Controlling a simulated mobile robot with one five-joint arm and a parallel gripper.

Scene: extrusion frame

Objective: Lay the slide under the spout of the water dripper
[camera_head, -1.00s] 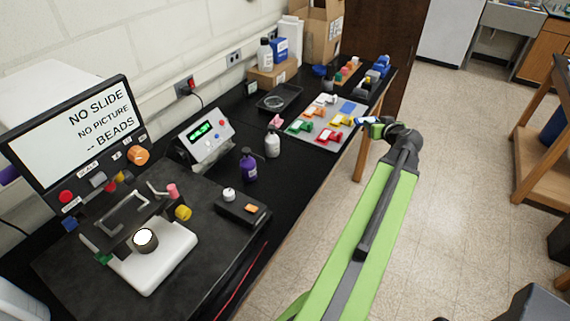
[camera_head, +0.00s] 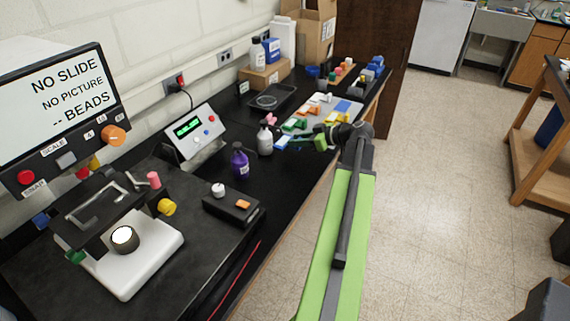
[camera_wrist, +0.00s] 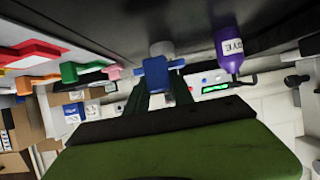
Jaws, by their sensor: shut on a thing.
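My gripper (camera_head: 300,140) is shut on a small blue and white piece, seemingly the slide (camera_head: 281,143), held above the black bench next to the white bottle. The wrist view shows the blue piece (camera_wrist: 155,70) between my gripper's dark fingers (camera_wrist: 160,97). The fingers hide part of it. I cannot tell for certain which device is the water dripper. A grey box with a green display (camera_head: 193,132) stands left of the held piece, and it also shows in the wrist view (camera_wrist: 208,83). No spout shows clearly.
A white bottle (camera_head: 265,142) and a purple dye bottle (camera_head: 240,162) stand close left of my gripper. A black box with a white knob (camera_head: 232,207) is nearer. A microscope (camera_head: 125,245) and screen (camera_head: 55,85) stand at left.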

